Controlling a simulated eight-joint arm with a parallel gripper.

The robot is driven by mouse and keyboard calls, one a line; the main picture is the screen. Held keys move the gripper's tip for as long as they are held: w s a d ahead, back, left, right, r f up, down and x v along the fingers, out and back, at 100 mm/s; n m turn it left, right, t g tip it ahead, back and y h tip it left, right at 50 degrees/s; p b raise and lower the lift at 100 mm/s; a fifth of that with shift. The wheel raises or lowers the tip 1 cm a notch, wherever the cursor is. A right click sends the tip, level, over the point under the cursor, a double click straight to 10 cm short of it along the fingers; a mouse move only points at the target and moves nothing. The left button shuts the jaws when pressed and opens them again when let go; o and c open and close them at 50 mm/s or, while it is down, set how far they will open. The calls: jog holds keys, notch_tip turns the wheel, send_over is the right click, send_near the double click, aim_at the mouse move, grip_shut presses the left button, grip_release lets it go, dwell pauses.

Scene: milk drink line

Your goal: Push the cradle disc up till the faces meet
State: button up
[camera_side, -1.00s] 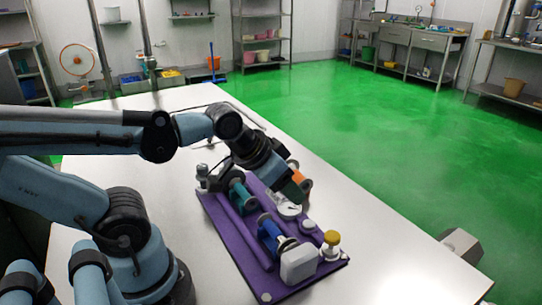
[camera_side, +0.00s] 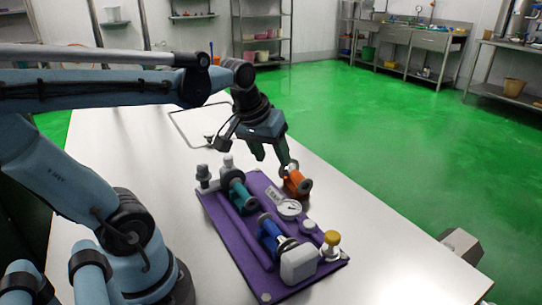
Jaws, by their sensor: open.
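A purple board (camera_side: 222,217) on the white table carries several fittings. A teal cylinder (camera_side: 241,195) with a dark disc at its far end and a blue cylinder (camera_side: 269,233) with a dark disc at its near end lie on it. An orange flanged piece (camera_side: 296,184) sits at the board's right edge. I cannot tell which disc is the cradle disc, or whether any faces touch. My gripper (camera_side: 271,162) points down, open, with nothing visible between its fingers. It is just up and left of the orange piece in the picture; contact is unclear.
The board also holds a round white gauge (camera_side: 289,208), a white block (camera_side: 298,264), a yellow-capped fitting (camera_side: 331,241) and grey fittings (camera_side: 203,175) at its far left corner. A thin dark frame outline (camera_side: 184,133) lies behind.

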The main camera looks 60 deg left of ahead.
jog(key=a+r+n+g, duration=0.2)
jog(key=a+n, duration=0.3)
jog(key=a, duration=0.3)
jog(key=n+g+h, duration=0.1)
jog(key=n+g, duration=0.1)
jog(key=n, duration=0.5)
send_near(228, 156)
notch_tip(228, 156, down, 10)
jog(key=shift+w+a+f, duration=0.1)
jog(key=shift+w, duration=0.05)
grip_shut()
